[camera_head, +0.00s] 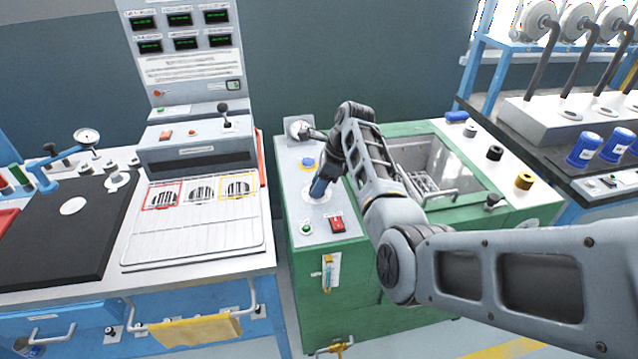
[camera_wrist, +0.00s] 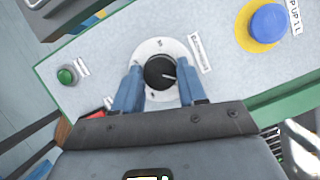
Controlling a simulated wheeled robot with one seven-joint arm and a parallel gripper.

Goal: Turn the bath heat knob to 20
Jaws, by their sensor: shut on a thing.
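The bath heat knob (camera_wrist: 160,73) is a round black knob with a light pointer line, on a pale round dial plate (camera_wrist: 165,47) in the wrist view. The pointer line points right in that view. The dial's numbers are too small to read. My gripper (camera_wrist: 160,88) has its two blue fingers on either side of the knob and is shut on it. In the head view my gripper (camera_head: 320,188) reaches down to the dial plate (camera_head: 313,196) on the green bath's top panel (camera_head: 318,220); the knob is hidden there.
A blue button on a yellow ring (camera_wrist: 268,24) and a green button (camera_wrist: 66,75) sit near the knob. A red switch (camera_head: 337,224) is on the same panel. The open bath basin (camera_head: 438,165) lies to the right.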

